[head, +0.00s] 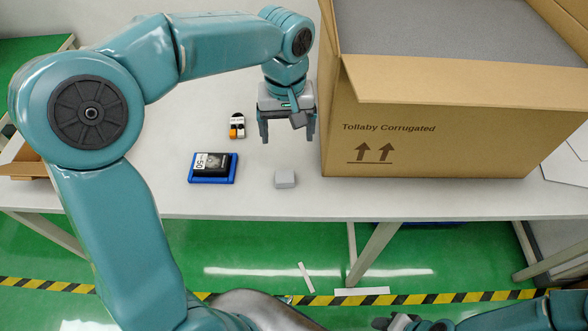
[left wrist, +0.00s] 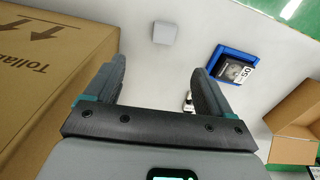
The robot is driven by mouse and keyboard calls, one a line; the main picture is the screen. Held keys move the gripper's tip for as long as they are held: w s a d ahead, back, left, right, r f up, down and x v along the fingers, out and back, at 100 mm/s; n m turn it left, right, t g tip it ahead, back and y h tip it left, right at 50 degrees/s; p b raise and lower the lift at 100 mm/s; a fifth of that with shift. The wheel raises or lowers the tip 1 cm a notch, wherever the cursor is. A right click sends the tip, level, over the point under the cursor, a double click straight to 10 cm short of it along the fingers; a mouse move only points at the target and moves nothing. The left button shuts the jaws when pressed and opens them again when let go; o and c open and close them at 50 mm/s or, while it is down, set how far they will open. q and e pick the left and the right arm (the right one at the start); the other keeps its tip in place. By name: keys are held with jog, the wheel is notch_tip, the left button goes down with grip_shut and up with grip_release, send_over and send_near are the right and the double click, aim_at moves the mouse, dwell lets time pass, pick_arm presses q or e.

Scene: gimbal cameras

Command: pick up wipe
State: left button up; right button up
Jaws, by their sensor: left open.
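A small light-grey block (head: 285,178), which looks like the wipe, lies on the white table near its front edge. It also shows in the left wrist view (left wrist: 164,33), beyond the fingertips. My left gripper (head: 287,138) is open and empty above the table, behind the block in the head view and left of the big carton. Its two fingers also show in the left wrist view (left wrist: 159,70), apart from the block. Part of my right gripper (head: 415,325) shows at the bottom edge of the head view; its fingers are not clear.
A large open carton (head: 440,135) stands close to the right of my left gripper. A blue tray (head: 213,179) with a black item lies left of the block. The table around the block is clear.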

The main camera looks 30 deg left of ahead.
pick_arm(q)
send_over(284, 176)
jog(key=f, duration=1)
jog(key=shift+d, duration=0.4)
jog(key=shift+s+a+f, duration=0.1)
jog(key=shift+s+f, duration=0.05)
jog(key=shift+f, duration=0.4)
jog(key=f, duration=0.5)
jog(key=shift+a, duration=0.25)
jog(key=shift+r, duration=0.1)
jog(key=c, duration=1.1)
jog(key=shift+r, duration=0.1)
notch_tip(284, 176, up, 20)
jog(key=shift+f+p, duration=0.1)
jog(key=shift+p, duration=0.35)
